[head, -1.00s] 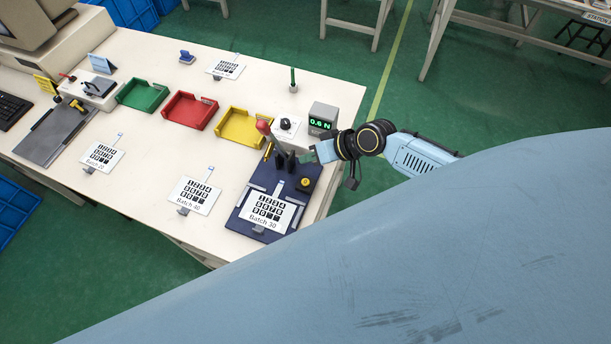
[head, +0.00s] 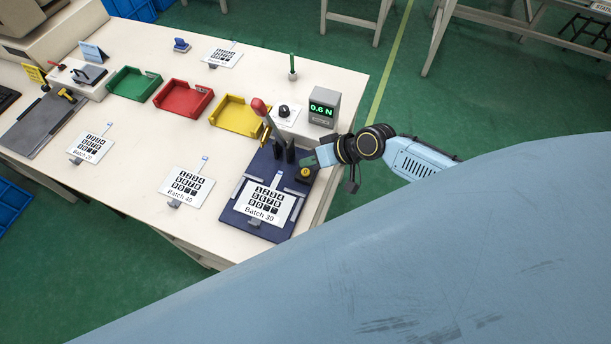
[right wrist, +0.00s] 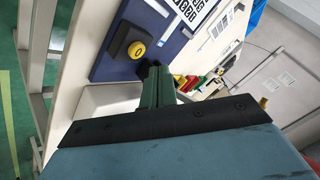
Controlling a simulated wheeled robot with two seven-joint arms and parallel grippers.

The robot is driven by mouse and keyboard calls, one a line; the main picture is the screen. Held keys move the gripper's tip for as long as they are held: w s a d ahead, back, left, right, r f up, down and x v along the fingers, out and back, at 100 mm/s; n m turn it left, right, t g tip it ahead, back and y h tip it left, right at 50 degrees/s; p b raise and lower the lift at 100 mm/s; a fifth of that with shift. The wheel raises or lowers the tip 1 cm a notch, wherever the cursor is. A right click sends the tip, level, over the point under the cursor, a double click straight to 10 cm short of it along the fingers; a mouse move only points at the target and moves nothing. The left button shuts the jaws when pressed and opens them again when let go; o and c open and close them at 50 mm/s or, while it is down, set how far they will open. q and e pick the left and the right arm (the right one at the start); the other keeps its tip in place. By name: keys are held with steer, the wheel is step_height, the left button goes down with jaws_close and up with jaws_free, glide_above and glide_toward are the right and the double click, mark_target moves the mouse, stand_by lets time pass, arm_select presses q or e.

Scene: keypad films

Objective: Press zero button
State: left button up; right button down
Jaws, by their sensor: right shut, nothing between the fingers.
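A round yellow button (head: 305,173) sits on a small black block at the right edge of the dark blue fixture plate (head: 240,211). The right wrist view shows the button (right wrist: 137,50) with a dark mark on its face. My right gripper (head: 308,161) is shut and empty, just behind the button in the head view. In the right wrist view its green fingers (right wrist: 155,88) point toward the plate, below and right of the button and apart from it in the picture. Exact height over the plate is unclear. My left gripper is out of view.
A grey display (head: 322,108) reads 0.6 N. A red-knobbed lever (head: 259,107) and black uprights (head: 290,151) stand close left of my gripper. A Batch 30 keypad film (head: 265,207) lies on the plate. Yellow (head: 238,117), red and green trays stand further left.

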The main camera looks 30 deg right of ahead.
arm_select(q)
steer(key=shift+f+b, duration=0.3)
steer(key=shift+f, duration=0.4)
arm_select(e)
steer(key=shift+f, duration=0.75)
stand_by(0.7)
arm_select(q)
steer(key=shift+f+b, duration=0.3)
steer(key=shift+b, duration=0.05)
arm_select(e)
steer(key=shift+f, duration=0.45)
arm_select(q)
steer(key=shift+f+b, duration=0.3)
arm_select(e)
steer(key=shift+f, duration=0.35)
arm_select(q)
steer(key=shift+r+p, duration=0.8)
arm_select(e)
steer(key=shift+r, duration=0.8)
